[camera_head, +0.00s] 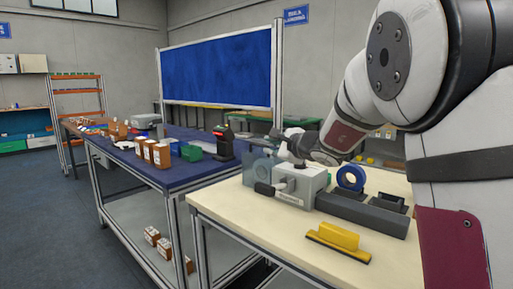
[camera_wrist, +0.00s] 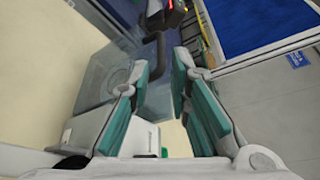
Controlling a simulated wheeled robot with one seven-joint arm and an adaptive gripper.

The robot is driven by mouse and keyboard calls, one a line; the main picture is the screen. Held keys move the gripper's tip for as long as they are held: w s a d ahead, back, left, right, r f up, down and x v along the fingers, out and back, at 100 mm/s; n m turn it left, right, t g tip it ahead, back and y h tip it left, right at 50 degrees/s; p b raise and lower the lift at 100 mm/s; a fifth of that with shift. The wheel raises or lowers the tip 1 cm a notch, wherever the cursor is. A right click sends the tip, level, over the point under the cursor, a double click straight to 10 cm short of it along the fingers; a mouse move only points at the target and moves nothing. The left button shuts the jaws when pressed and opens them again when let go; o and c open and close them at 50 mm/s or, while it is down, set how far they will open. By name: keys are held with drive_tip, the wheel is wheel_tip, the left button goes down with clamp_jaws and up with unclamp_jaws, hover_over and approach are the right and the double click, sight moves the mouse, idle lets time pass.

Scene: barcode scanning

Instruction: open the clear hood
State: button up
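The clear hood (camera_head: 259,167) is a see-through bluish box at the left end of a grey machine (camera_head: 309,184) on the cream table. In the wrist view the hood (camera_wrist: 105,75) fills the left middle, beside the machine's pale body (camera_wrist: 88,132). I cannot tell whether it is raised or closed. A dark curved bar (camera_wrist: 154,45) lies beyond my fingertips; whether it belongs to the hood is unclear. My gripper (camera_wrist: 163,80) is open and empty, its green-padded fingers apart. In the head view it is above the machine, its fingers hard to make out.
A blue tape roll (camera_head: 350,178), a dark grey long block (camera_head: 360,213) and a yellow tool (camera_head: 339,241) are on the cream table (camera_head: 240,217). A blue-topped table (camera_head: 195,178) to the left holds boxes, a green bin (camera_head: 191,152) and a black scanner (camera_head: 224,145).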

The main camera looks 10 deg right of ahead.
sight(261, 145)
drive_tip(key=x, duration=0.8)
drive_tip(key=shift+w, duration=0.3)
drive_tip(key=shift+c, duration=0.5)
clamp_jaws()
